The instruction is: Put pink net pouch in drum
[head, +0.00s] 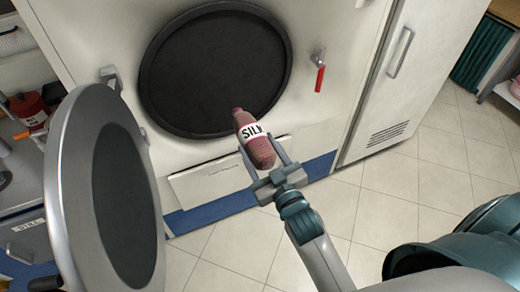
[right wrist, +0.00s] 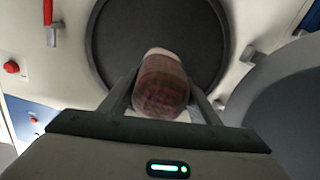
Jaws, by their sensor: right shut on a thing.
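The pink net pouch (head: 258,147) is a rolled dark-pink bundle with a white label reading "SILK". My right gripper (head: 264,165) is shut on it and holds it in the air in front of the machine. In the right wrist view the pouch (right wrist: 161,88) sits between the two fingers. The drum (head: 215,68) is a round dark opening with a black rim in the white machine front. It also shows in the right wrist view (right wrist: 160,30), behind the pouch. The pouch's tip overlaps the rim's lower edge in the head view. My left gripper is not in view.
The round drum door (head: 60,180) stands swung open at the left. A red-handled lever (head: 320,72) is on the machine front, right of the opening. A white cabinet (head: 420,70) stands at the right. A red container (head: 30,110) is at the far left.

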